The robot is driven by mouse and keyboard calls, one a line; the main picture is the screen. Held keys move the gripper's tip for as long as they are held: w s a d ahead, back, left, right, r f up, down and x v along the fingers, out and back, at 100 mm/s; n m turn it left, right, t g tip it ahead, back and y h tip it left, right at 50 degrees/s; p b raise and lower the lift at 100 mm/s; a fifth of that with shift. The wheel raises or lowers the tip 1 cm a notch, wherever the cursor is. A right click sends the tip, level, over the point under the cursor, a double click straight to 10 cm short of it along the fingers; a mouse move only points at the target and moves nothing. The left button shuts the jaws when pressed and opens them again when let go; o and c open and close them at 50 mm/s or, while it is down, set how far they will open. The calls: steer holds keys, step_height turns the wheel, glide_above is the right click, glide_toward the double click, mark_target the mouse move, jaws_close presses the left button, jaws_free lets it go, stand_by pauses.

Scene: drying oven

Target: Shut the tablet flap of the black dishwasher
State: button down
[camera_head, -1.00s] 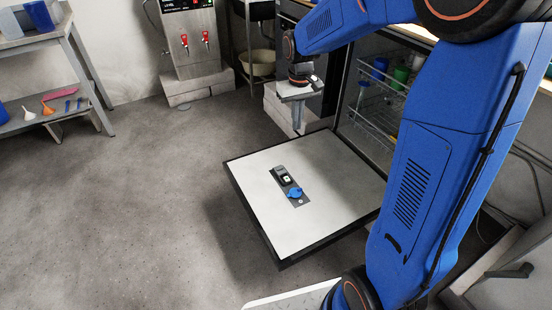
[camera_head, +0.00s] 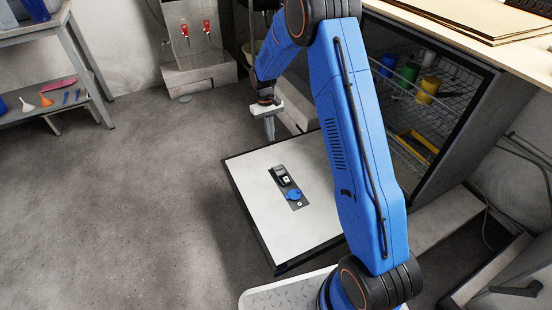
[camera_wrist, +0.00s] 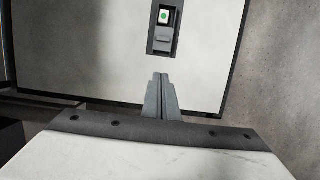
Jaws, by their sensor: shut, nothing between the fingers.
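The black dishwasher (camera_head: 500,110) stands at the right with its door (camera_head: 245,180) folded down flat, white inner face up. A dark dispenser panel (camera_head: 297,205) lies in the door's middle. Its tablet flap (camera_head: 279,171), a grey ribbed piece, is open beside the compartment; it also shows in the wrist view (camera_wrist: 162,38). A white tablet with a green dot (camera_wrist: 164,17) is exposed in the compartment. A blue round cap (camera_head: 294,195) sits at the panel's near end. My gripper (camera_head: 270,138) is shut and empty, pointing down over the door's far edge, apart from the flap; its fingers show in the wrist view (camera_wrist: 160,76).
Racks with coloured cups (camera_head: 427,88) and a yellow item (camera_head: 417,140) fill the dishwasher. My arm crosses in front of it. A shelf table (camera_head: 50,105) stands at the left, a steel boiler (camera_head: 192,40) at the back. Floor left of the door is clear.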

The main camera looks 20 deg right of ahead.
mark_target(277, 167)
steer(key=x, duration=1.1)
steer(key=shift+w+a, duration=0.1)
steer(key=shift+w, duration=0.1)
steer(key=shift+s+d+r, duration=0.1)
steer(key=shift+s, duration=0.5)
steer(key=shift+s+d+r, duration=0.1)
steer(key=shift+s, duration=0.45)
steer(key=shift+s+d+f, duration=0.1)
steer(key=shift+s+d, duration=0.05)
steer(key=shift+s, duration=0.45)
steer(key=shift+s+d, duration=0.2)
steer(key=shift+s, duration=0.85)
steer(key=shift+s+d, duration=0.2)
steer(key=shift+s, duration=0.85)
steer(key=shift+s+d, duration=0.2)
steer(key=shift+s, duration=0.85)
